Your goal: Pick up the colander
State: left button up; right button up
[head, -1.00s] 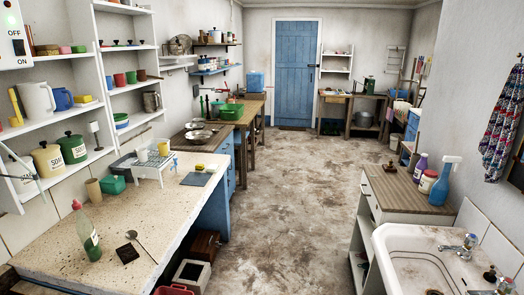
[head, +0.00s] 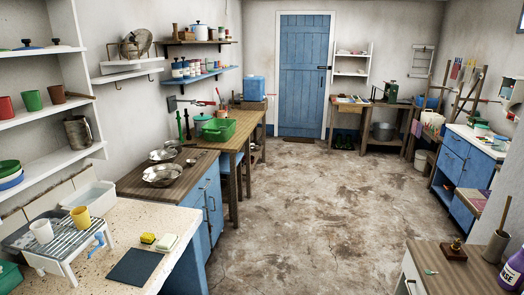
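Two shallow silver metal bowls stand on the brown wooden worktop at the left in the head view. The nearer one (head: 162,175) sits close to the worktop's front, and the other bowl (head: 163,155) is just behind it. One of these may be the colander, but holes cannot be made out at this size. Neither of my grippers can be made out in this view.
A pale counter (head: 120,245) with a dish rack (head: 65,240) and cups stands at the near left. Blue drawers (head: 207,205) lie under the wooden worktop. The stained floor (head: 305,210) is clear towards the blue door (head: 303,75). A cabinet (head: 460,270) stands at the near right.

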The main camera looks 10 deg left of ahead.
aim_at(165, 155)
jog(key=i, duration=2.4)
jog(key=i+u, duration=0.3)
jog(key=i, duration=0.15)
jog(key=i+u, duration=0.35)
jog(key=i, duration=0.15)
jog(key=i+l+u, duration=0.3)
jog(key=i, duration=0.15)
